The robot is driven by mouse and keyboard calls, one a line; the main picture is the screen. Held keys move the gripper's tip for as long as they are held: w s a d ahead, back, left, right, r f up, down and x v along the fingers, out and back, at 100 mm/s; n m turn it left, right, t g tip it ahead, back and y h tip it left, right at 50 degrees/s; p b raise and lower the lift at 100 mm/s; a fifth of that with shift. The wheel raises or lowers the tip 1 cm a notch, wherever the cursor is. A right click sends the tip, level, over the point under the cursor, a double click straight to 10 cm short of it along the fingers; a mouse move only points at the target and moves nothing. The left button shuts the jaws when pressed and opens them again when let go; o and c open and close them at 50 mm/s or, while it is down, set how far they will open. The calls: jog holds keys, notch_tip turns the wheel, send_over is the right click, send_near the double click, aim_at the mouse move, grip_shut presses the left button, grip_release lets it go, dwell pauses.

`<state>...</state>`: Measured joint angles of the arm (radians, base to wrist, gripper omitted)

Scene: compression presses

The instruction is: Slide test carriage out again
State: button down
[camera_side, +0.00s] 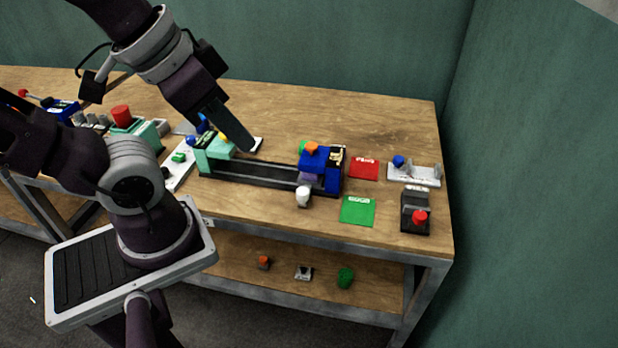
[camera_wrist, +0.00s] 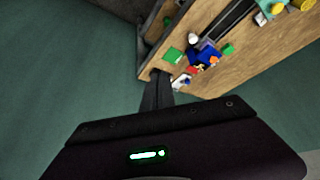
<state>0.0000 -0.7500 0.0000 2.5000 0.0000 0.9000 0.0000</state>
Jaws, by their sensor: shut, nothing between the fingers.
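A long black rail (camera_side: 265,174) runs across the bench between a mint-green end block (camera_side: 214,156) at the left and a blue press (camera_side: 333,177) at the right. A purple piece (camera_side: 311,175) sits low under the press's orange-topped head. A white knob (camera_side: 303,196) stands at the rail's front side near the press. I cannot tell clearly which piece is the test carriage. In the wrist view my fingers (camera_wrist: 157,75) point toward the bench, with the blue press (camera_wrist: 206,56) beyond.
A red card (camera_side: 364,168) and a green card (camera_side: 357,210) lie right of the press. A black box with a red button (camera_side: 419,217) and a white fixture with a blue knob (camera_side: 398,161) stand at the right. The bench's back right is clear.

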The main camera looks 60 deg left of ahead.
aim_at(306, 197)
jog(key=c, duration=2.1)
grip_release()
